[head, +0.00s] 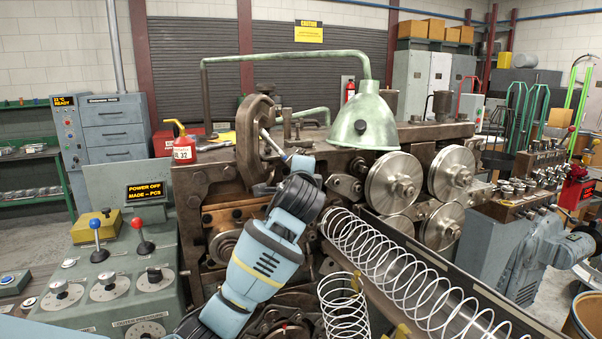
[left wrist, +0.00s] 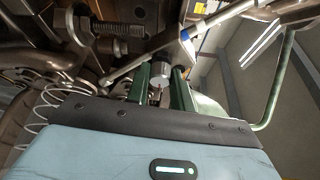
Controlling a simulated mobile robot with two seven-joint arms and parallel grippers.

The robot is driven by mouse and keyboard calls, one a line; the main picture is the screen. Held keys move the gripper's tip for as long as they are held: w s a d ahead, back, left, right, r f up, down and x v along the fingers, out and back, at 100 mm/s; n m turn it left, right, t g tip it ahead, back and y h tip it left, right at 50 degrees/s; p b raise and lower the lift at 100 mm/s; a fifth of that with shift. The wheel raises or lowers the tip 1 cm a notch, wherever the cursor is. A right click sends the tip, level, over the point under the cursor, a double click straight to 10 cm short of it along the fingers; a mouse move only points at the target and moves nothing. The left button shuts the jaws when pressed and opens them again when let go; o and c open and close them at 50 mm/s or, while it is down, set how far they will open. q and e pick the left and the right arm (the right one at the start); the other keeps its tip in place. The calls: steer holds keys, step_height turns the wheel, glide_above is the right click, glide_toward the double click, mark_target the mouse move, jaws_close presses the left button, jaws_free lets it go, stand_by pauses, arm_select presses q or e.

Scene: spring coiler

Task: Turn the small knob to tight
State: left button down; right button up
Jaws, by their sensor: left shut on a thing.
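My left arm rises from the bottom middle of the head view, and my left gripper (head: 302,165) is at the middle of the coiler machine, beside the curved iron bracket. Its fingertips are hard to make out there. In the left wrist view my left gripper (left wrist: 160,88) has its two green fingers shut on a small grey metal knob (left wrist: 158,72). The knob's markings and how far it is turned cannot be seen. The knob is hidden in the head view. My right gripper is not in view.
The iron bracket (head: 249,135), a green lamp (head: 365,122) and large steel rollers (head: 393,182) crowd the machine. A wire coil (head: 385,262) lies in the chute. A control panel (head: 115,312) is at left.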

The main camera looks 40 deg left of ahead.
arm_select(q)
steer(key=shift+m+g, duration=0.3)
steer(key=shift+m, duration=0.1)
steer(key=c, duration=1.2)
jaws_free()
steer(key=v, duration=0.7)
steer(key=shift+s+d, duration=0.25)
steer(key=shift+s, duration=0.1)
